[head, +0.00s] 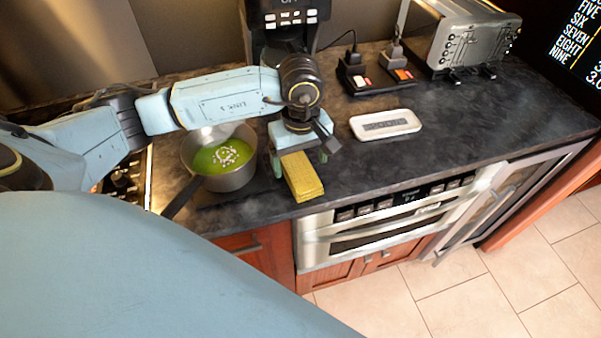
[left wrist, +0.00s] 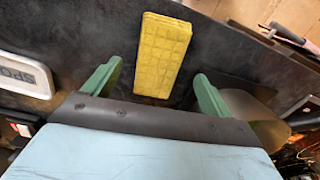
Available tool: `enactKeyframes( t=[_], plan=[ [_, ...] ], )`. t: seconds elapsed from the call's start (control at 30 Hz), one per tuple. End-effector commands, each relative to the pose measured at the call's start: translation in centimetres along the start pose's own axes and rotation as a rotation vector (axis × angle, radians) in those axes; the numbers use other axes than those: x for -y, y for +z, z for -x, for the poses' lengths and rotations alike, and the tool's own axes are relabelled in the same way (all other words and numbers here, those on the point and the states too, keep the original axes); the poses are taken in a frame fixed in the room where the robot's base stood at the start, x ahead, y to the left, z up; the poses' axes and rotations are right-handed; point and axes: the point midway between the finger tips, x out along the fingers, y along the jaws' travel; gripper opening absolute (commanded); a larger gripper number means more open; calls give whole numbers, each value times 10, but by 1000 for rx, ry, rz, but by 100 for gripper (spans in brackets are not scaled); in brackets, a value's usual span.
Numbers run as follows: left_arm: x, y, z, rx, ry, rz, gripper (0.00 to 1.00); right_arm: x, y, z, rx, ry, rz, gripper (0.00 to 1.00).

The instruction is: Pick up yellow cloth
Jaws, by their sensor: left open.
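The yellow cloth (head: 303,180) is a folded, textured rectangle lying on the dark counter near its front edge. In the left wrist view the cloth (left wrist: 161,58) lies ahead, between the lines of the two green fingers. My left gripper (head: 299,161) is open and over the far end of the cloth, fingers pointing down. In the left wrist view the left gripper (left wrist: 158,92) has one finger to each side of the cloth, with gaps, and nothing is held. My right gripper is not in view.
A pot (head: 228,182) with green contents stands left of the gripper. A white sponge holder (head: 385,124) lies to the right. A toaster (head: 468,42) and a black tray (head: 380,75) stand behind. Below the counter is a steel microwave drawer (head: 385,217).

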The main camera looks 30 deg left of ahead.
Motion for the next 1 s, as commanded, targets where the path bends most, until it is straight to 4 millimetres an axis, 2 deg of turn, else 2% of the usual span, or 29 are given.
enactKeyframes(
  t=[0.1,0.23,0.53,0.9,1.0],
  plan=[
    [0,-2,-19,5,-4,1,85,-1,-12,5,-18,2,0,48],
    [0,-2,-35,3,-2,0,85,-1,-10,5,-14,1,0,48],
    [0,-3,-41,1,0,-1,85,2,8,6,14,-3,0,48],
    [0,-3,-41,1,0,0,37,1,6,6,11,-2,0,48],
    [0,-3,-40,1,0,0,37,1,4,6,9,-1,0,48]
  ],
)
